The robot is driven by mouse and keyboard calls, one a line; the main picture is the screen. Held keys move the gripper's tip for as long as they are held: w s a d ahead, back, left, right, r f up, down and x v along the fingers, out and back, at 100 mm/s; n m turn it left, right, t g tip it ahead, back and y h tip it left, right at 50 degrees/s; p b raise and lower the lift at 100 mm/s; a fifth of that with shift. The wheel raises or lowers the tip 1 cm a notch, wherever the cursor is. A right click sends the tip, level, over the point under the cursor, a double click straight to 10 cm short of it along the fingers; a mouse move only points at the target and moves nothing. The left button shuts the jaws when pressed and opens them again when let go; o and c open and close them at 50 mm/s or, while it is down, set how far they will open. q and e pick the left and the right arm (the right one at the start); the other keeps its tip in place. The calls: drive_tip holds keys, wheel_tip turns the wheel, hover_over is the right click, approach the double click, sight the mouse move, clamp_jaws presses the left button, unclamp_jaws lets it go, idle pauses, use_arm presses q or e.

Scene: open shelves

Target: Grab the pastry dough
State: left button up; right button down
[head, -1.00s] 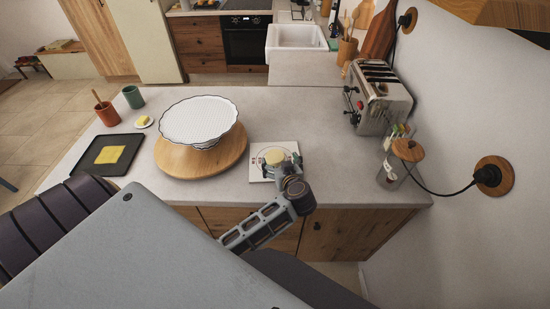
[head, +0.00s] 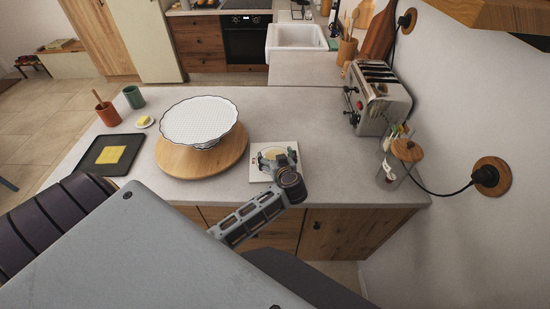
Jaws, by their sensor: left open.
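A small pale yellow lump, which looks like the pastry dough (head: 273,152), rests on a white square plate like a kitchen scale (head: 256,175) near the counter's front edge. My left gripper (head: 277,158) is open, low over the plate and right at the dough. Its fingers seem to lie to either side of the dough, but the gripper covers part of it. I cannot tell whether they touch it. My right gripper is not in view.
A white fluted dish (head: 199,120) stands on a round wooden board (head: 180,165) to the left. A toaster (head: 380,98) and a glass jar (head: 392,172) stand at right.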

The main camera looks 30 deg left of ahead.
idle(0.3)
use_arm(q)
drive_tip(key=shift+s, duration=0.1)
drive_tip(key=c, duration=1.1)
drive_tip(key=shift+c, duration=0.2)
drive_tip(key=shift+r, duration=0.55)
wheel_tip(320, 180, up, 8)
drive_tip(key=shift+f, duration=0.1)
drive_tip(key=shift+r, duration=0.6)
